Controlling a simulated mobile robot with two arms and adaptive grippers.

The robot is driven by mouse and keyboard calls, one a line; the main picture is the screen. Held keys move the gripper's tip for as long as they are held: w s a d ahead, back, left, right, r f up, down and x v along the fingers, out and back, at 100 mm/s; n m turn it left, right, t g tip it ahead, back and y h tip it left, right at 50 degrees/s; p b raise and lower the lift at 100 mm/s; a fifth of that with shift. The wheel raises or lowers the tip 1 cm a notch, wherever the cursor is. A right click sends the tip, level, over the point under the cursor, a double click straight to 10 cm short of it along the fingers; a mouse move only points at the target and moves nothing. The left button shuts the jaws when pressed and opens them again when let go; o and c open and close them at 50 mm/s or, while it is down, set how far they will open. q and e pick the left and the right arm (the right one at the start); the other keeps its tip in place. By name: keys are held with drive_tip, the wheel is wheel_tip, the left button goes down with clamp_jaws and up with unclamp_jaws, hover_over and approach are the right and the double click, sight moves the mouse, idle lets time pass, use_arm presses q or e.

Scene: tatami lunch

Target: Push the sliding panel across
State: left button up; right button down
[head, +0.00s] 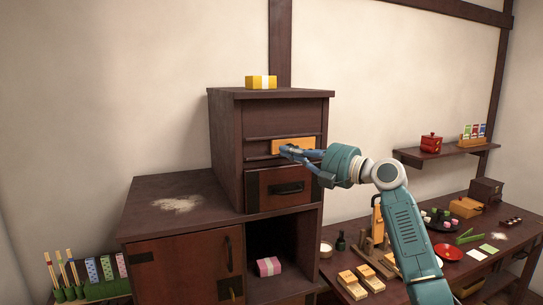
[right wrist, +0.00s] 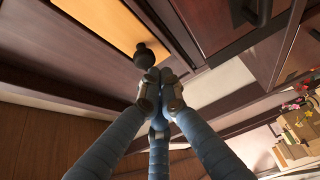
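The orange-yellow wooden panel (head: 307,142) sits in a slot in the upper part of the dark cabinet, between a rail above and a drawer below. My right gripper (head: 287,151) is in front of it and hides its lower part. In the right wrist view the panel (right wrist: 112,22) shows at the top, with a dark round knob (right wrist: 145,56) on it. There the right gripper (right wrist: 160,80) is shut, its fingertips drawn together beside the knob, with nothing seen between them. Whether they touch the knob I cannot tell. My left gripper is out of view.
A drawer with a dark handle (head: 287,187) lies just below the panel. A yellow box with a white band (head: 261,82) stands on the cabinet top. A pink box (head: 268,267) lies in the open compartment. A crowded side table (head: 389,294) stands at the right.

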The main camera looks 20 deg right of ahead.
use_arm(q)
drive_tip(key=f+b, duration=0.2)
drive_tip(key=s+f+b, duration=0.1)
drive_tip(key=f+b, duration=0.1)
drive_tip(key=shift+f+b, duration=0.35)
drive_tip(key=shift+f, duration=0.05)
use_arm(e)
drive_tip(key=s+d, duration=0.1)
drive_tip(key=s, duration=0.8)
drive_tip(key=shift+s+d, duration=0.2)
